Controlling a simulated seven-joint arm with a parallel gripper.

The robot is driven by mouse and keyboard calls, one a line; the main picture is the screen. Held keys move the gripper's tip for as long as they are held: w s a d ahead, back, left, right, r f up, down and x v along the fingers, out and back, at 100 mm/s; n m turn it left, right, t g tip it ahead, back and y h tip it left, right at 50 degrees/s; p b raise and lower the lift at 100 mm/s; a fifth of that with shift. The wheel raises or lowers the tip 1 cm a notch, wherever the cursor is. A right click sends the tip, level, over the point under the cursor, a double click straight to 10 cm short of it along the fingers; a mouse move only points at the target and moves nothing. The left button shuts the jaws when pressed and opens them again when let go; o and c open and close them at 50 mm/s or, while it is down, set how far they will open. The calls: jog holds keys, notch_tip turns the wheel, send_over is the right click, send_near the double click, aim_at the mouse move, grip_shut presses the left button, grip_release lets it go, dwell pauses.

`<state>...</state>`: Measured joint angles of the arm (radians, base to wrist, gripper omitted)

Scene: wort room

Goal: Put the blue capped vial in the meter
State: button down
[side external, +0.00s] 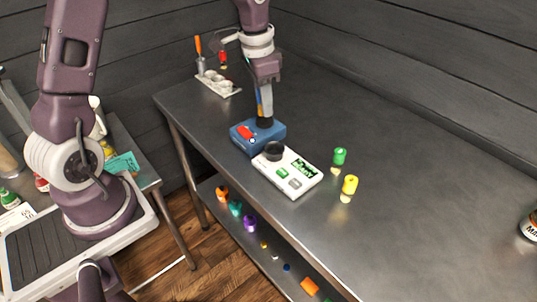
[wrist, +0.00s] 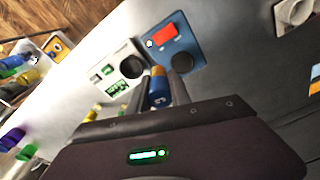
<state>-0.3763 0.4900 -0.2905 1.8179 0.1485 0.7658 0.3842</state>
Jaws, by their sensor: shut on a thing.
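The blue capped vial (wrist: 158,86) is between the two fingers of my gripper (wrist: 160,88) in the wrist view, with a blue part and an amber part showing. In the side view my gripper (side external: 264,108) is over the blue box, shut on the vial, which is mostly hidden there. The white meter (side external: 302,178) has a dark round well, green display and buttons; it also shows in the wrist view (wrist: 107,78). I cannot tell the exact height of the vial above the devices.
A blue box (side external: 242,141) with a red panel and dark round well stands against the meter's far side. A green capped vial (side external: 340,156) and a yellow capped vial (side external: 349,186) stand right of the meter. A white rack (side external: 218,86) is at the back. The table's right side is mostly clear.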

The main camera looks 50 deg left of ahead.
jog(key=s+d+n, duration=0.1)
jog(key=s+n, duration=0.1)
jog(key=n, duration=0.2)
jog(key=m, duration=0.2)
send_over(322, 137)
jog(key=f, duration=1)
jog(key=shift+s+f, duration=0.25)
jog(key=shift+f, duration=0.3)
jog(key=c, duration=1.2)
grip_release()
jog(key=shift+f, duration=0.1)
